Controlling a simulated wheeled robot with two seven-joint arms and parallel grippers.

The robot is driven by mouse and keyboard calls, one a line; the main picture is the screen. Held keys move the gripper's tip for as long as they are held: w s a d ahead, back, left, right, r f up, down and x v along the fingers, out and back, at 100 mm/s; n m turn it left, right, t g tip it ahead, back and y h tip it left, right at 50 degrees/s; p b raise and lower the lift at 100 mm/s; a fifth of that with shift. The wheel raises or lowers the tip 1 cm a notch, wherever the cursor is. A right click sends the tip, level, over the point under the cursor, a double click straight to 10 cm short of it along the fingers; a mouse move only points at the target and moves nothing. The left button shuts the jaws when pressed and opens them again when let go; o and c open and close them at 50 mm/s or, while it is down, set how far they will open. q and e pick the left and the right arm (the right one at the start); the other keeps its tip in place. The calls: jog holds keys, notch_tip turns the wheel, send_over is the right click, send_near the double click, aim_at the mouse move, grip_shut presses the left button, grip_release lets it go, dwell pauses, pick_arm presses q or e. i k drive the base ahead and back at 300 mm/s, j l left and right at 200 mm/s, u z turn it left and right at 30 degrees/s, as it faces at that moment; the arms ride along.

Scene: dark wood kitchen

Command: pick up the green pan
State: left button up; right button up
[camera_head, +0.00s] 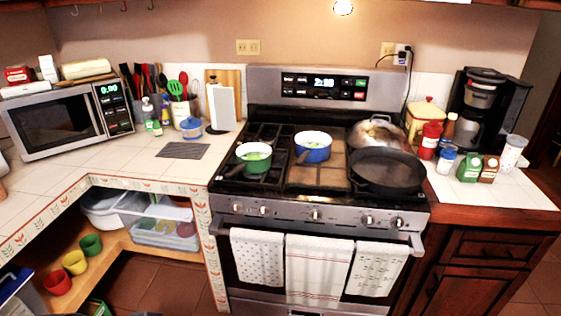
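A small green pan (254,164) stands on the front left of the stove top. Its dark handle (235,170) points left and toward the front. Something pale green lies inside it. Neither of my grippers shows in this view.
A blue pan (314,153) stands behind and to the right of the green pan, its handle pointing toward it. A black skillet (387,170) and a lidded steel pan (377,133) stand on the right of the stove (318,200). Towels (319,268) hang from the oven handle. Tiled counter lies left.

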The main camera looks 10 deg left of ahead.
aim_at(251, 157)
jog(key=i+j+u, duration=0.3)
jog(key=i, duration=0.4)
jog(key=i+u, duration=0.3)
jog(key=i, duration=0.45)
